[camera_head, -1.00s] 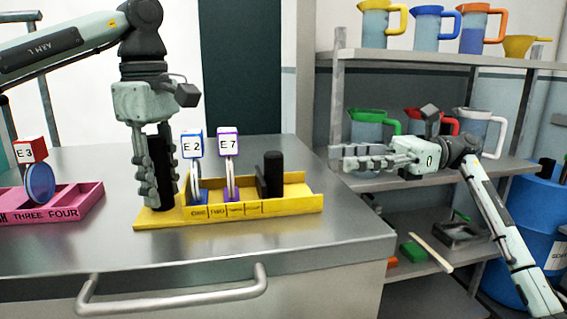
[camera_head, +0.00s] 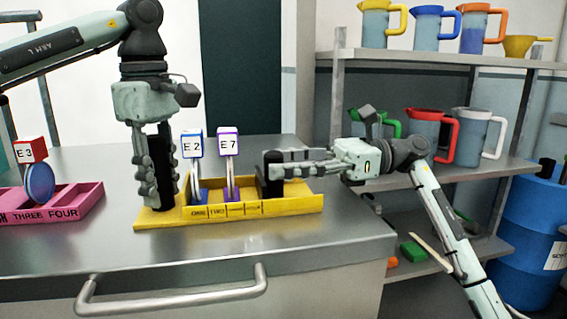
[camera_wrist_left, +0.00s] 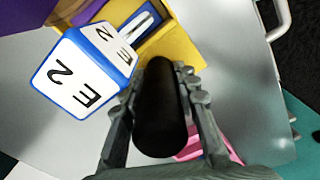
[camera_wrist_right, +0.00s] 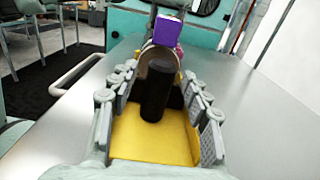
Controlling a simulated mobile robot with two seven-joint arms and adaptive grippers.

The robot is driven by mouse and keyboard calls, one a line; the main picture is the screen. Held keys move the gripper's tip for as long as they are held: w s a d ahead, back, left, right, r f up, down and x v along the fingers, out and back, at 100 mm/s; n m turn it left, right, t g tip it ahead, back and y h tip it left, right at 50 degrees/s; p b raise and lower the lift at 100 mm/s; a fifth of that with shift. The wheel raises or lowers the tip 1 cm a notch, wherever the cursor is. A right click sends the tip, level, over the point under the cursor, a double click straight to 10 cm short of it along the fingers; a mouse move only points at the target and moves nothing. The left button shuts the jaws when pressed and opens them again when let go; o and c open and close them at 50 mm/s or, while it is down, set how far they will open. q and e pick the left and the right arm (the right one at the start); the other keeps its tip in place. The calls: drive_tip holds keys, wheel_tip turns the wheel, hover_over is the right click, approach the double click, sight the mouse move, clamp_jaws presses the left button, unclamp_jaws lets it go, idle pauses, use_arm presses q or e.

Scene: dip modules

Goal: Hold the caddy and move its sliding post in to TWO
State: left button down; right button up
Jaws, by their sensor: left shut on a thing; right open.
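The yellow caddy (camera_head: 292,206) stands on the steel counter, with numbered slots along its front. It holds the blue-framed E 2 piece (camera_head: 192,145) and the purple-framed E 7 piece (camera_head: 229,142) toward its left half. My left gripper (camera_head: 158,200) is shut on the black upright handle (camera_wrist_left: 160,110) at the caddy's left end. The black sliding post (camera_head: 272,172) stands right of the slots labelled on the front. My right gripper (camera_head: 270,166) is open, level, with its fingers on either side of the post; in the right wrist view the post (camera_wrist_right: 156,90) shows between the fingers.
A pink caddy (camera_head: 85,203) with a red-framed E 3 piece (camera_head: 32,150) sits at the left. Shelves with several jugs (camera_head: 430,130) stand at the right behind my right arm. A blue barrel (camera_head: 525,230) is at far right. The counter front is clear.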

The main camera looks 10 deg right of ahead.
clamp_jaws()
idle(0.3)
drive_tip(key=shift+a, duration=1.35)
unclamp_jaws()
drive_tip(key=shift+d, duration=0.1)
drive_tip(key=d, duration=1.2)
